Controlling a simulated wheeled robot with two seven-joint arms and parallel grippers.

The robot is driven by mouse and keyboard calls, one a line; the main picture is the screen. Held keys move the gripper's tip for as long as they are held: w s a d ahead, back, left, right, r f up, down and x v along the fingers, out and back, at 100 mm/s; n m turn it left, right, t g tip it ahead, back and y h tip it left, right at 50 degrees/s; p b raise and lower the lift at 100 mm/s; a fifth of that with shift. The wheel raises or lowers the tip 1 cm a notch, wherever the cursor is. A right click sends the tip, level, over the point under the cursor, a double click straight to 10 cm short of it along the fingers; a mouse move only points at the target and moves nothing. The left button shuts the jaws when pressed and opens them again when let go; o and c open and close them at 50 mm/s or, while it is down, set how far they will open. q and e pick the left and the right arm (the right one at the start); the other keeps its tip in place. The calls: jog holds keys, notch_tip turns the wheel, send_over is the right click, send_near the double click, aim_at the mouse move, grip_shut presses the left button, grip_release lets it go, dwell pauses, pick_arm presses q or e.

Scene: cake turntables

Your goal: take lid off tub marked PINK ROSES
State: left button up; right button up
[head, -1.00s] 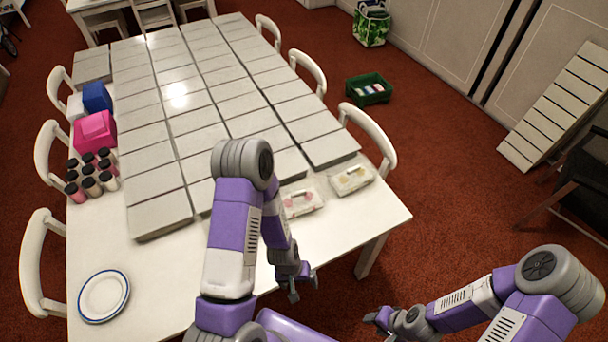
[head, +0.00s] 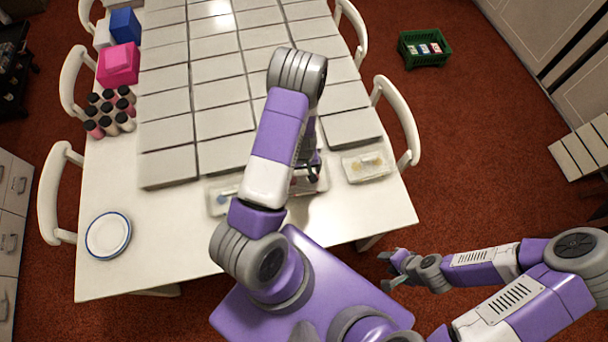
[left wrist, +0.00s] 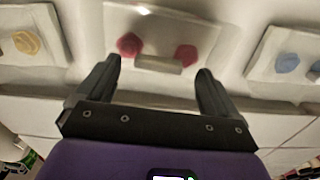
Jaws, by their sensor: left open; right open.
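The tub with pink rose shapes (left wrist: 193,28) is in the middle of the left wrist view, its lid on, with a pale bar handle (left wrist: 158,64) between two pink-red blobs. No lettering on it is legible. In the head view this tub (head: 316,184) is mostly hidden behind my left arm. My left gripper (left wrist: 160,68) is open, its fingers pointing at the tub with the handle between them in the picture; I cannot tell whether they touch it. It also shows in the head view (head: 312,172), partly hidden. My right gripper (head: 391,268) is open and empty, off the table's front edge.
A tub with yellow shapes (head: 367,166) stands to the right and one with blue (head: 221,197) to the left. Grey boxes (head: 224,153) cover the table behind. A blue-rimmed plate (head: 108,236) and several dark-capped bottles (head: 108,112) are at left.

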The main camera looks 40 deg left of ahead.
pick_arm(q)
jog(key=shift+f, duration=0.85)
jog(key=shift+c, duration=0.2)
jog(key=shift+w, duration=0.1)
jog(key=c, duration=1.1)
